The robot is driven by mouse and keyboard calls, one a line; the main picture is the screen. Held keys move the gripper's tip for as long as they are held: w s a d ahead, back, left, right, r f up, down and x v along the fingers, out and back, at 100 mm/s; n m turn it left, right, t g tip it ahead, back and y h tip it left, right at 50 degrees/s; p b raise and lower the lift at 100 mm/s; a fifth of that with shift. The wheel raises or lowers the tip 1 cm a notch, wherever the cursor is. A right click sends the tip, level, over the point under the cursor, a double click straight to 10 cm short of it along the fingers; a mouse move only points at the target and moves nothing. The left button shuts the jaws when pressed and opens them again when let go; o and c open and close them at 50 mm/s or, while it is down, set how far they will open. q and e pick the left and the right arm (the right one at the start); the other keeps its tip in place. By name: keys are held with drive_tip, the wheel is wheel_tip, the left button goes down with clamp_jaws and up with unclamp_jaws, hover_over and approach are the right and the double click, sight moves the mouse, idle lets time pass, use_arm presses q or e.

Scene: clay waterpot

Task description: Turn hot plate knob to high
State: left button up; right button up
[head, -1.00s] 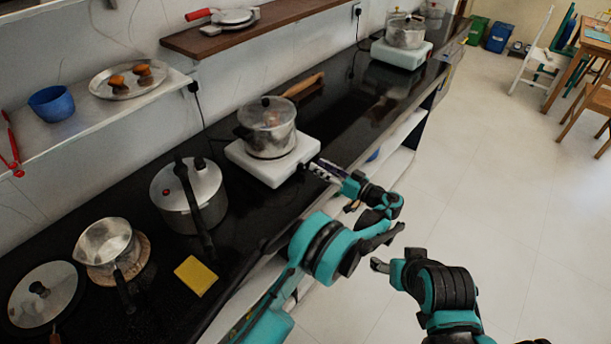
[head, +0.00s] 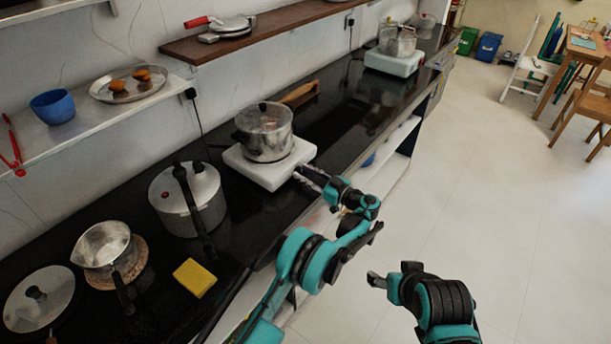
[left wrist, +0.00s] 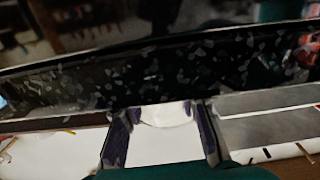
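The white hot plate (head: 238,160) sits near the counter's front edge with a glass-lidded metal pot (head: 267,147) on it. Its knob cannot be made out in the head view. My left gripper (head: 301,177) is at the hot plate's front right side, very close to it; contact cannot be told. In the left wrist view its two fingers (left wrist: 164,135) stand apart, with a pale rounded shape between them that I cannot identify. My right gripper (head: 390,274) is over the floor at the lower right, away from the counter, with its fingers apart.
A pressure cooker (head: 181,213), a yellow sponge (head: 195,278) and a small saucepan (head: 103,244) stand on the black counter to the left. Another hot plate (head: 392,63) with a pot is farther back. The dark counter edge (left wrist: 250,72) crosses the left wrist view.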

use_arm(q)
clamp_jaws()
drive_tip(key=shift+m, duration=0.3)
drive_tip(key=shift+w+d+m, duration=0.1)
drive_tip(key=shift+d+m, duration=0.05)
drive_tip(key=shift+m, duration=2.95)
unclamp_jaws()
